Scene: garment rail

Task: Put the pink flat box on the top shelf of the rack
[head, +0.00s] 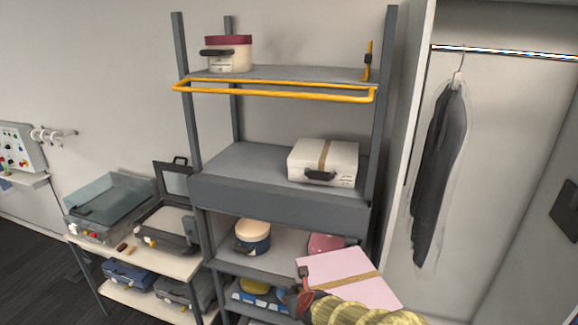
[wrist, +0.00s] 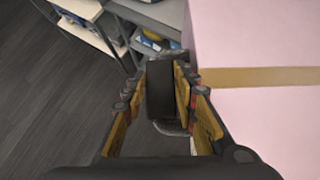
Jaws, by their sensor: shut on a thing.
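The pink flat box (head: 340,268) with a tan band is held in front of the rack's lower shelves. My gripper (head: 300,300) is at its near left side. In the wrist view, the pink box (wrist: 270,115) fills the right side, and my gripper (wrist: 165,95) is shut on its dark handle (wrist: 158,85). The rack's top shelf (head: 300,73) is grey, with a yellow rail (head: 275,92) along its front. A round white box with a maroon lid (head: 229,55) stands at its left end. The middle of the shelf is bare.
A white box with a tan strap (head: 324,162) sits on the shelf below. Lower shelves hold a round cream-and-blue box (head: 253,236) and a pink item (head: 326,243). A side table with cases (head: 110,205) stands left; a bagged dark garment (head: 440,170) hangs right.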

